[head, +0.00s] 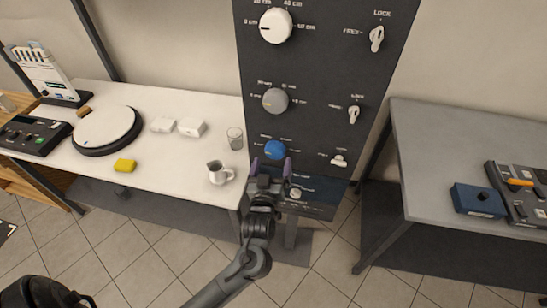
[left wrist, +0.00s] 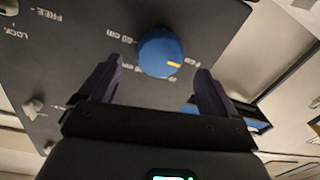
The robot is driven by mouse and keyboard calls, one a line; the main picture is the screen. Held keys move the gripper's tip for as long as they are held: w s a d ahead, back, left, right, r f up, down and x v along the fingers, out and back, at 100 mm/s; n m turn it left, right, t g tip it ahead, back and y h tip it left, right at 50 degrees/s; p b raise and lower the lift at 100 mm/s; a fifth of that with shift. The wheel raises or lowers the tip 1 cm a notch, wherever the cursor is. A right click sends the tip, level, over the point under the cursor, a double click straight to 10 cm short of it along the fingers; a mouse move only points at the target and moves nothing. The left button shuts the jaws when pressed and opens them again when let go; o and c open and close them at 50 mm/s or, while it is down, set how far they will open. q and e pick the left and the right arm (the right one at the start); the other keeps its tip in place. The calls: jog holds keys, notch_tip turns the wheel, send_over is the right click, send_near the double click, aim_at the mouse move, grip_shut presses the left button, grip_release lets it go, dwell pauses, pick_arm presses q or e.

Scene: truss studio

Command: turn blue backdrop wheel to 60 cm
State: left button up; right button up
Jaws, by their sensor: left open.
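The blue wheel (head: 275,150) is the lowest of the large knobs on the dark panel, with small, hard-to-read labels around it. In the left wrist view, the blue wheel (left wrist: 158,46) has a yellow mark pointing right, away from the "60 cm" label at its upper left. My left gripper (head: 270,166) is open just in front of and below the wheel. In the left wrist view, its fingers (left wrist: 157,86) stand apart on either side of the wheel's lower edge, with no visible contact. A white lock lever (head: 339,160) is right of the wheel. My right gripper is not in view.
A white knob (head: 276,26) and a grey knob (head: 275,100) sit above on the panel. A grey table (head: 440,150) stands at right.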

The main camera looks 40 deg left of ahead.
aim_at(274, 154)
pick_arm(q)
jog(key=shift+x, duration=1.7)
